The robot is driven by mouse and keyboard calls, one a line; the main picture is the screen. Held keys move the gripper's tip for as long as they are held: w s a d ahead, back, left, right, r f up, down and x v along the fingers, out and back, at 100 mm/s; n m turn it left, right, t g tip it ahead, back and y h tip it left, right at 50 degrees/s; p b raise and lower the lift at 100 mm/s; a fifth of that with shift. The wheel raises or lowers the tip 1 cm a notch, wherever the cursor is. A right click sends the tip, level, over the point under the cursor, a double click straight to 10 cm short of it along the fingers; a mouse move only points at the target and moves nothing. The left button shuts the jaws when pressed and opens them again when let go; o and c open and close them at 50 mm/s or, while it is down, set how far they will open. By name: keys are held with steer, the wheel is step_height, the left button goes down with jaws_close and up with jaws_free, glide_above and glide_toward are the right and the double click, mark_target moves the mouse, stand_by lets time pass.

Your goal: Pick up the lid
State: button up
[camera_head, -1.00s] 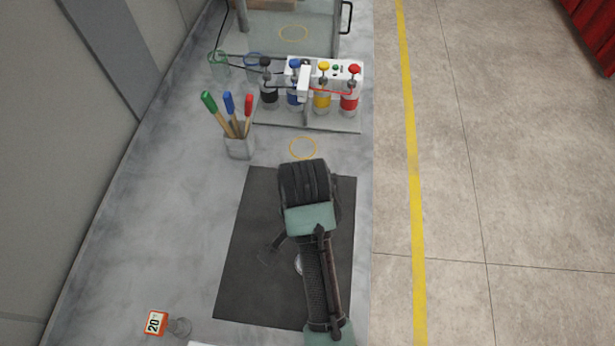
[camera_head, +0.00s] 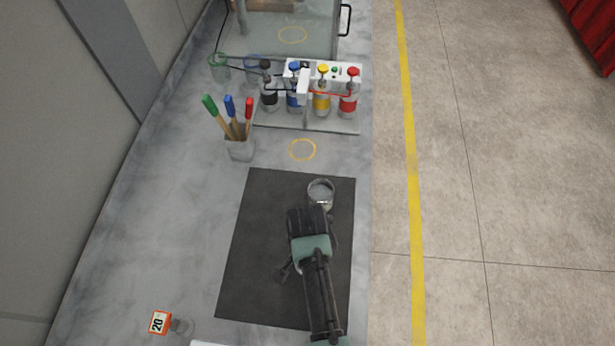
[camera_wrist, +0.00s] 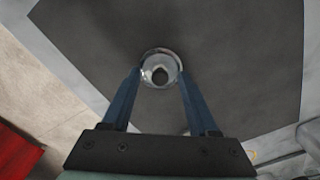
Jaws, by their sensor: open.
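The lid (camera_wrist: 168,61) is a small round metallic piece with a dark knob-like middle, lying on the dark mat (camera_head: 262,210). In the wrist view it sits between the tips of my gripper (camera_wrist: 159,75), whose blue fingers are spread on either side of it. The fingers reach its near edge in the picture; I cannot tell whether they touch it or how high they are above it.
A holder (camera_head: 240,149) with colour-handled tools stands behind the mat. A rack (camera_head: 305,124) with several colour-topped bottles stands farther back. The mat's left part is clear.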

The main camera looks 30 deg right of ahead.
jaws_close()
steer(key=shift+r, duration=0.1)
stand_by(0.4)
